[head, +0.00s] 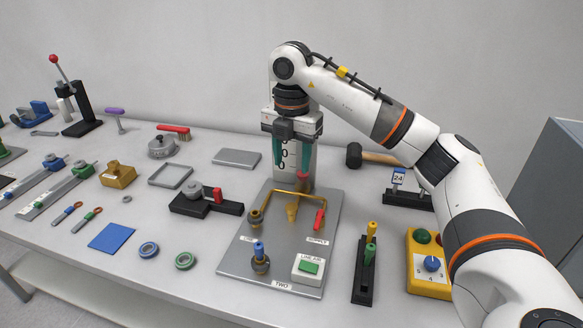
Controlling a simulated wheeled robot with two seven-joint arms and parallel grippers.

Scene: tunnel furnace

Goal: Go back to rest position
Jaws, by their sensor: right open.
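My right arm comes in from the right, and my right gripper (292,164) hangs fingers down in the middle of the head view. Its two green fingertips are apart with nothing visible between them. It is in front of a pale upright post with dark markings, which it partly hides. Below it is a grey plate (232,262) with brass piping (284,194), a red-handled valve (320,221) and a white box with a green button (308,267). I cannot tell the exact height of the fingertips above the plate. My left gripper is not in view.
A yellow control box (428,281) and a black holder with yellow and green tools (363,285) stand right of the plate. A mallet (372,157) lies behind. A grey cabinet (548,195) stands far right.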

